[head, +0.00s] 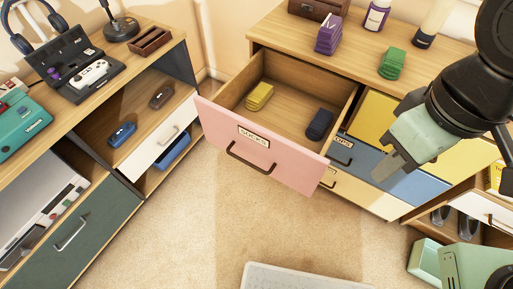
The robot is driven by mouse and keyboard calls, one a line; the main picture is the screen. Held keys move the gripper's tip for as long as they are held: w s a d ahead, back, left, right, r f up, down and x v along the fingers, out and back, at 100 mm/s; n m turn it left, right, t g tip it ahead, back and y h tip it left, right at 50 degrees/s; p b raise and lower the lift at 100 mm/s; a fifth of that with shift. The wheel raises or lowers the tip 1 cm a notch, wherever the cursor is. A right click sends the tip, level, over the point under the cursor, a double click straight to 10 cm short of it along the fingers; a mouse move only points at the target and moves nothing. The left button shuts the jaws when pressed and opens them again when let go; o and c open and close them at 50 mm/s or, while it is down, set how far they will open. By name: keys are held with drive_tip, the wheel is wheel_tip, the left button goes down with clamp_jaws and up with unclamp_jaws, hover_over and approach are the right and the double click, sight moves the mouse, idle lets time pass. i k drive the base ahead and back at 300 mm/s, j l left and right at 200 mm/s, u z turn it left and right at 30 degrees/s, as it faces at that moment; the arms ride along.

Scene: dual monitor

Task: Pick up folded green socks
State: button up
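The folded green socks (392,63) lie on the wooden dresser top at the upper right, behind the open drawer. My gripper (389,168) hangs in front of the dresser, below and apart from the green socks in the picture. Its grey fingers point down and left, over the blue drawer front. Nothing shows between the fingers, but their gap is not clear from this angle.
The pink drawer (215,122), labelled SOCKS, is pulled out, with yellow folded socks (260,96) and dark blue folded socks (320,124) inside.

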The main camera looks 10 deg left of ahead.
sight(391, 65)
drive_tip(key=i+j+z, duration=0.2)
drive_tip(key=j+z, duration=0.75)
drive_tip(key=j, duration=0.2)
drive_tip(key=j+z, duration=0.45)
drive_tip(key=j, duration=0.2)
